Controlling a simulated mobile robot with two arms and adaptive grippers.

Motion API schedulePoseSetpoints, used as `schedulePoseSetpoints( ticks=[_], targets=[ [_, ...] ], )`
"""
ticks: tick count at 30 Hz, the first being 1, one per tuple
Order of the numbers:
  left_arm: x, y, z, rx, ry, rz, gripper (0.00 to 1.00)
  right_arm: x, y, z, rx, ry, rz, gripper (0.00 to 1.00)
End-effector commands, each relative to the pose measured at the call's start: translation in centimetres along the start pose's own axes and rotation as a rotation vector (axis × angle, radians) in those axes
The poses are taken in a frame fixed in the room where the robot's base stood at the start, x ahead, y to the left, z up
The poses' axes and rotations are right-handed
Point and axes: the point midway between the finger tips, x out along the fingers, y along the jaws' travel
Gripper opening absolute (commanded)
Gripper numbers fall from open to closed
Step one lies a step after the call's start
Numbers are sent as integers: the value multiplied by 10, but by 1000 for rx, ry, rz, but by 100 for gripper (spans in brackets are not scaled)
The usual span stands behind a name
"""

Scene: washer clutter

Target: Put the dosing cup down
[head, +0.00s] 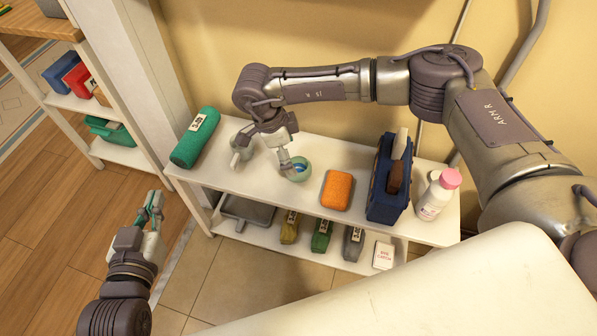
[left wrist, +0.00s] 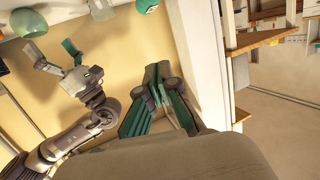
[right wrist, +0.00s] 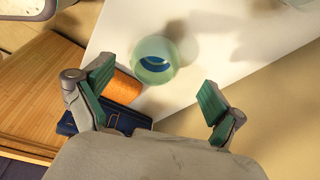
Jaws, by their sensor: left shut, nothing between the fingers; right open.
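The dosing cup (head: 299,170) is a small, round, pale green see-through cup with blue inside. It stands on the white shelf top. In the right wrist view the cup (right wrist: 155,58) sits beyond the gap between the fingers, with neither finger touching it. My right gripper (head: 264,158) is open and empty at the cup's left side in the head view; its spread fingers also show in the right wrist view (right wrist: 157,90). My left gripper (head: 151,205) is shut and empty, over the floor left of the shelf, and shows in the left wrist view (left wrist: 163,92).
On the white shelf (head: 318,217) are a green roll (head: 195,138), an orange sponge (head: 336,190), a blue caddy (head: 388,200) with brushes and a pink-capped bottle (head: 437,196). Several packets and a grey tray (head: 247,212) lie below. The wall stands close behind.

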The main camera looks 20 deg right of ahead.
Motion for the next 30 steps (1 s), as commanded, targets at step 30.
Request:
schedulePoseSetpoints(
  ticks=[30],
  targets=[
    [-7,10,-73,-8,433,25,0,62,5,-6,0,-3,-1,74]
  ],
)
